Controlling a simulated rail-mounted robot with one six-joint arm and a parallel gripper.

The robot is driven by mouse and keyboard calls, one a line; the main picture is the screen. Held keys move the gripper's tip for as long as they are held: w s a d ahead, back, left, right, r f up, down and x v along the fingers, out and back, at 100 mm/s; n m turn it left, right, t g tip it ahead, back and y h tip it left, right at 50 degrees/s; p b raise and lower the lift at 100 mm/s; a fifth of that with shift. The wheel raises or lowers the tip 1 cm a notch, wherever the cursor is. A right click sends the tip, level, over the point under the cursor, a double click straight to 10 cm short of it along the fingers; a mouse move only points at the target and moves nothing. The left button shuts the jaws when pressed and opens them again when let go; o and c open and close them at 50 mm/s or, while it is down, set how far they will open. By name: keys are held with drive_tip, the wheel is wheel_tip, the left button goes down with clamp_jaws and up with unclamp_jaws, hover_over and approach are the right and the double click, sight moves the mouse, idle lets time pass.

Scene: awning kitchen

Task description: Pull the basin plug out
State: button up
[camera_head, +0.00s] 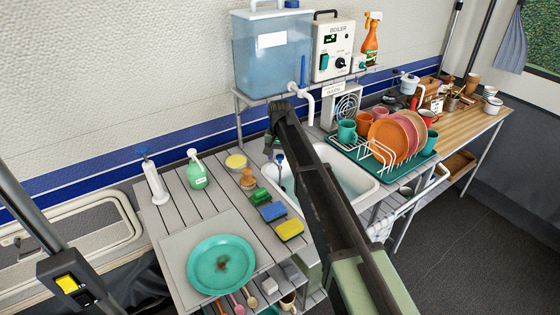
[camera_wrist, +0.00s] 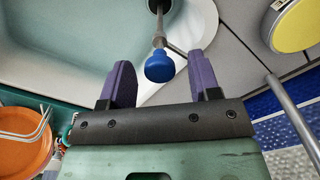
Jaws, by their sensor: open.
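The basin (camera_head: 350,175) is a pale sink set in the counter, partly hidden by my arm in the head view. The basin also fills the upper left of the wrist view (camera_wrist: 70,45). A blue knob (camera_wrist: 159,66) on a thin grey rod shows in the wrist view, and at the basin's left side in the head view (camera_head: 279,159); it looks like the plug's handle. The plug's lower end cannot be made out. My gripper (camera_wrist: 160,60) is open, its purple fingers on either side of the knob in the picture, with visible gaps. Depth between them is unclear.
A white tap (camera_head: 304,92) and water tank (camera_head: 272,50) stand behind the basin. A dish rack (camera_head: 376,152) with plates is at its right. Sponges (camera_head: 289,230), a wooden brush (camera_head: 248,178) and a yellow dish (camera_head: 236,161) lie at its left.

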sight(280, 156)
drive_tip(key=shift+r, duration=0.1)
clamp_jaws()
wheel_tip(280, 156, up, 4)
drive_tip(key=p, duration=0.4)
drive_tip(key=shift+r, duration=0.15)
drive_tip(key=shift+w+f, duration=0.15)
drive_tip(key=shift+f, duration=0.1)
unclamp_jaws()
wheel_tip(280, 156, up, 11)
drive_tip(key=p, duration=1)
drive_tip(key=shift+p, duration=0.4)
